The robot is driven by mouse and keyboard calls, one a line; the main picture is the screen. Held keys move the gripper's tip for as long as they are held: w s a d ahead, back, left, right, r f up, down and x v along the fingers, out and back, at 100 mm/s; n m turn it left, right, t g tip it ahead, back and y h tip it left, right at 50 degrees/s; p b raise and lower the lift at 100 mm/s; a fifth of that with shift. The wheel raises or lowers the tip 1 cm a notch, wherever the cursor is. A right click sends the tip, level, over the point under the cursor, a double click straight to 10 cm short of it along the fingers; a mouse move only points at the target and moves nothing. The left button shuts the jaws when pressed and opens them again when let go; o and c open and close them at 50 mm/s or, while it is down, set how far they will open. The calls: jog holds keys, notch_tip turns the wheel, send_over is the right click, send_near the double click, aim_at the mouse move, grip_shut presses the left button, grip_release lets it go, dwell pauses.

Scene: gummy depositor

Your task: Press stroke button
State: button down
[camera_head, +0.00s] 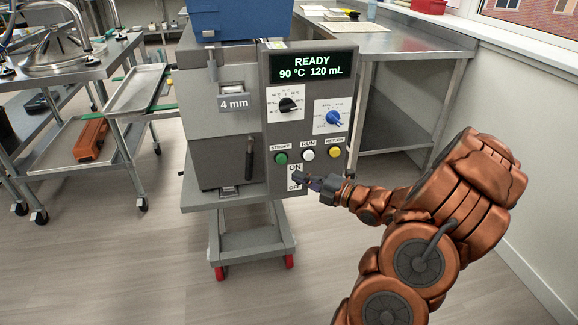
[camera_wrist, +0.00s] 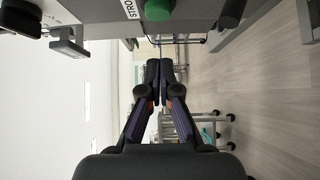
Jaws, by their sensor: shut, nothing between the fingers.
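The green stroke button (camera_head: 281,158) is on the grey depositor's control panel (camera_head: 304,95), under a STROKE label. To its right are the white RUN button (camera_head: 308,154) and the yellow RETURN button (camera_head: 335,152). The ON/OFF switch (camera_head: 296,176) is below them. My gripper (camera_head: 308,182) is shut and empty, beside the switch and a little below and right of the green button. In the wrist view the green button (camera_wrist: 158,9) is at the top edge, beyond the shut fingertips of my gripper (camera_wrist: 160,68). I see no contact with the button.
The panel display (camera_head: 312,66) reads READY, 90 °C, 120 mL. A black handle (camera_head: 250,158) sticks out left of the buttons. A steel table (camera_head: 385,42) stands behind at right, and a trolley with a tray (camera_head: 137,88) stands at left. The floor in front is clear.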

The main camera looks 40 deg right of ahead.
aim_at(279, 161)
jog(key=shift+w+d, duration=0.2)
jog(key=shift+w, duration=3)
